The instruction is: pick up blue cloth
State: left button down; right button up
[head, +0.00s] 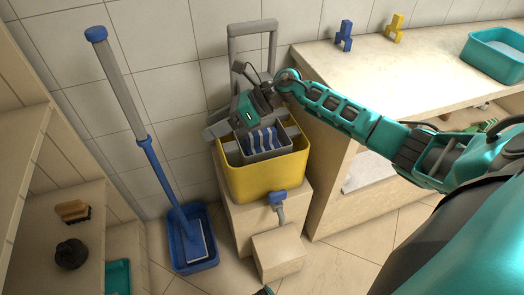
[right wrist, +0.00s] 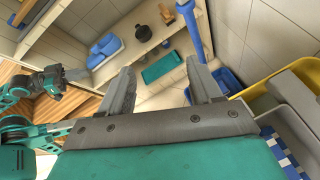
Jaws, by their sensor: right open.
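A blue-and-white patterned cloth (head: 262,139) lies in the grey inner tray (head: 276,154) of the yellow bucket (head: 270,181). In the right wrist view, part of the cloth (right wrist: 282,152) shows at the lower right edge, beside my gripper. My right gripper (head: 218,128) is above the bucket's left rim, next to the cloth and apart from it. In the right wrist view its fingers (right wrist: 158,76) are apart with nothing between them. They point toward the left-hand shelves. My left gripper (right wrist: 72,75) shows small in the right wrist view; its jaws are unclear.
The bucket stands on a pale block, with a grey handle frame (head: 252,45) behind it. A blue mop (head: 152,165) stands in a blue tub (head: 192,240) to the left. A counter (head: 390,75) with a teal basin (head: 493,55) is at right. Shelves stand at left.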

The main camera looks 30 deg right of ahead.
jog(key=w+d+f+n+g+h+b, duration=0.15)
jog(key=d+n+h, duration=0.3)
jog(key=d, duration=0.55)
jog(key=r+h+b, duration=0.1)
jog(key=h, duration=0.2)
send_over(263, 133)
jog(key=s+d, duration=0.1)
jog(key=d, duration=0.1)
jog(key=shift+n+g, duration=0.25)
jog(key=shift+g, duration=0.1)
jog(key=f+b, duration=0.1)
jog(key=f, duration=0.3)
jog(key=a+f+b, duration=0.1)
jog(key=f, duration=0.4)
jog(key=w+a+f+b, duration=0.1)
jog(key=f, duration=0.3)
jog(key=shift+w+f, duration=0.1)
jog(key=shift+f, duration=0.05)
jog(key=shift+w+f+b, duration=0.1)
jog(key=shift+f+b, duration=0.2)
jog(key=shift+f, duration=0.05)
jog(key=shift+f+b, duration=0.2)
jog(key=shift+b, duration=0.15)
grip_shut()
